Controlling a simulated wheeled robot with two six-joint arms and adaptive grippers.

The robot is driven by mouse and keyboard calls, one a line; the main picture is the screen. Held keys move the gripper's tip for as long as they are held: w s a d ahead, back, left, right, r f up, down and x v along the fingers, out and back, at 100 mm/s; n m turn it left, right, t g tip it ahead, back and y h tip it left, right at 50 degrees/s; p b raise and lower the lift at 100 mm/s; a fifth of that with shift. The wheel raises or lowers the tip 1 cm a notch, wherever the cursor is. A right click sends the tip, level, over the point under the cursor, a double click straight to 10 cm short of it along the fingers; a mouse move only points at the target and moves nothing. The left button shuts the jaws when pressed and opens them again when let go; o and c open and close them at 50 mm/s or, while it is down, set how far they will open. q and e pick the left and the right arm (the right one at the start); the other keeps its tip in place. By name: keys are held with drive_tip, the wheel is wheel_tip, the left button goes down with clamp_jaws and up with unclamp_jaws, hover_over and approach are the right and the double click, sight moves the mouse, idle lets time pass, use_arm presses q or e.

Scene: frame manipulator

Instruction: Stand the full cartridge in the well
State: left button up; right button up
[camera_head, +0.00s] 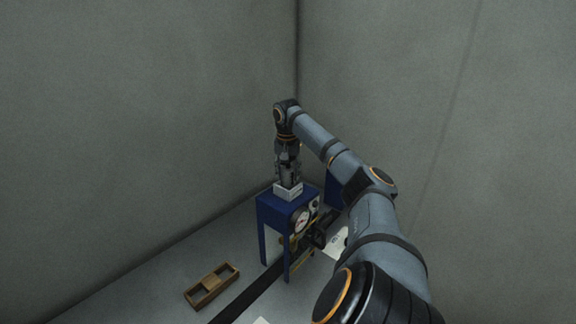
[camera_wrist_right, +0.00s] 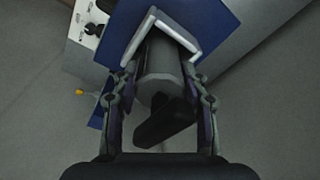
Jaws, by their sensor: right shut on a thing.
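My right gripper (camera_head: 289,166) points down over the white square well (camera_head: 288,191) on top of the blue stand (camera_head: 272,207). In the right wrist view, the gripper (camera_wrist_right: 163,100) is shut on a grey cylindrical cartridge (camera_wrist_right: 160,62), with a finger on each side. A dark part (camera_wrist_right: 165,122) shows at its near end. The cartridge's far end lies within the white rim of the well (camera_wrist_right: 178,32). I cannot tell how deep it sits or whether it touches the floor of the well. My left gripper is not in view.
A round gauge (camera_head: 302,220) is on the stand's front. A black fitting (camera_head: 323,236) and a white sheet (camera_head: 337,244) are beside it. A wooden tray with compartments (camera_head: 201,301) lies at the lower left. A dark strip (camera_head: 250,296) crosses the surface. Grey walls rise behind.

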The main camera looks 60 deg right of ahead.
drive_tip(key=shift+a+f, duration=0.1)
drive_tip(key=o, duration=1.5)
